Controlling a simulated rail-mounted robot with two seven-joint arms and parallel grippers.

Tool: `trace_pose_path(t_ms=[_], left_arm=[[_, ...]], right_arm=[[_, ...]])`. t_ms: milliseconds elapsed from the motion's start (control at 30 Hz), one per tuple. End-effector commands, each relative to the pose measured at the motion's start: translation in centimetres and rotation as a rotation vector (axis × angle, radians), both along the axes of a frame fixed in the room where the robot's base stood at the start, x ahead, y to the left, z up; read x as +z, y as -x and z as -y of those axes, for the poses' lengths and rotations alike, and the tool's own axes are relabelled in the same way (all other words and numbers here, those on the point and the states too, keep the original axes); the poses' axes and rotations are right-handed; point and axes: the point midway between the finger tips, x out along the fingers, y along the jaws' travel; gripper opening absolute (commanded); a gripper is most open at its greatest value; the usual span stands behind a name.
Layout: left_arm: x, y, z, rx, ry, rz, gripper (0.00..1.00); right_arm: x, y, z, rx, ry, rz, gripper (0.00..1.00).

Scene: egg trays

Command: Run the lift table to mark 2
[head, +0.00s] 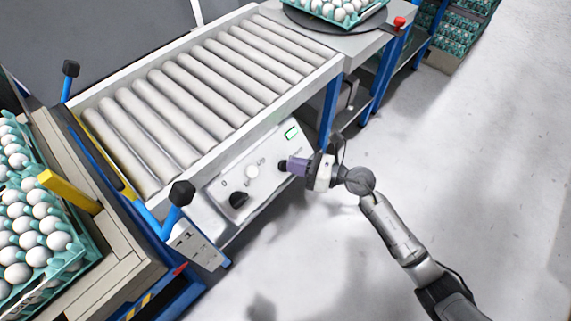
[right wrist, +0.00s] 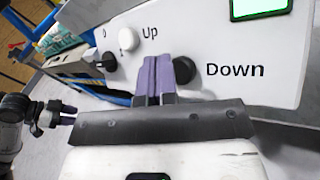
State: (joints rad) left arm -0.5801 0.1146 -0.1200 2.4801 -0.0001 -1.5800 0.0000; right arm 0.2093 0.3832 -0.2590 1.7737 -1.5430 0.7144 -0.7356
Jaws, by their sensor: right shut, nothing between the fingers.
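The control panel (head: 222,187) sits on the side of the roller conveyor. It bears a white button (right wrist: 128,38) by the word Up, a black button (right wrist: 185,70) by the word Down and a black knob (head: 238,200). My right gripper (right wrist: 153,65) is shut and empty, its purple fingers pointing at the panel just beside the Down button; I cannot tell whether they touch it. In the right wrist view, my left gripper (right wrist: 68,114) shows small at the left edge; its opening is unclear. The lift table (head: 112,255) carries egg trays (head: 70,268) at the left.
The roller conveyor (head: 335,66) runs up to a turntable (head: 310,22) with another egg tray. A green-framed display (head: 292,132) is on the panel. Blue posts with black knobs (head: 181,193) stand by the lift table.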

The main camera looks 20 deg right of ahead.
Motion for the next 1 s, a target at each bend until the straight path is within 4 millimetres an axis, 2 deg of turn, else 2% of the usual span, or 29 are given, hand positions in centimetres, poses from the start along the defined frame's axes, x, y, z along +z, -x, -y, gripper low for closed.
trace_pose_path(t_ms=[567, 1000], left_arm=[[3.6, 0.0, -0.3, -0.007, -0.011, 0.000, 0.43], [3.7, 0.0, 0.1, 0.001, 0.002, 0.000, 0.43]], right_arm=[[3.2, 2.8, 1.7, 0.000, 0.001, -0.001, 0.00], [3.3, 3.1, 1.9, 0.000, 0.000, 0.000, 0.00]])
